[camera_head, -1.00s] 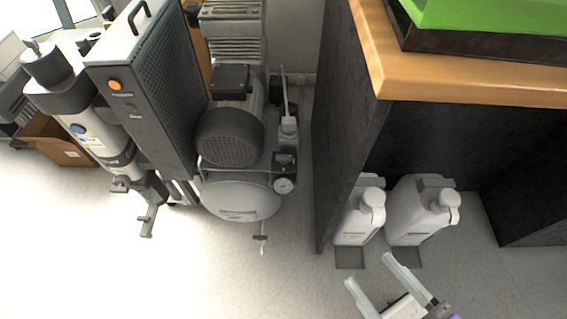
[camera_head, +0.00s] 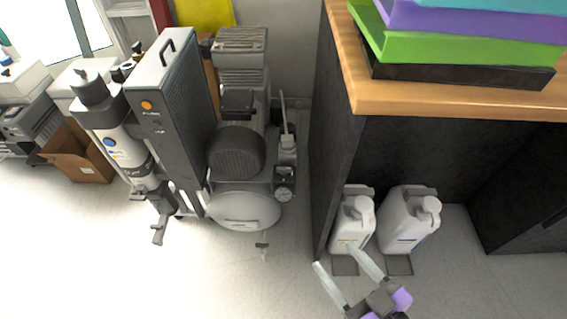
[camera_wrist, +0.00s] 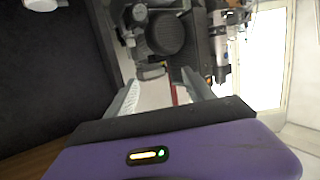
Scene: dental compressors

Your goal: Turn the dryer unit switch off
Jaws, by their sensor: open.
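The dryer unit (camera_head: 175,110) is a tall dark grey box with a top handle, at the left in the head view. An orange round switch (camera_head: 147,105) sits on its front face near the top; whether it is on or off cannot be told. The compressor (camera_head: 237,150) with its motor and tank stands directly right of it. My gripper (camera_head: 335,264) is open and empty at the lower right, in front of the white jugs and well apart from the dryer. In the wrist view my gripper's fingers (camera_wrist: 168,92) are spread, with the compressor (camera_wrist: 165,32) beyond them.
A dark counter with a wooden top (camera_head: 440,97) stands at the right, bearing stacked coloured trays (camera_head: 460,50). Two white jugs (camera_head: 352,222) stand under it. A grey and white filter cylinder (camera_head: 120,140) stands left of the dryer. A cardboard box (camera_head: 80,158) lies farther left. The front floor is clear.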

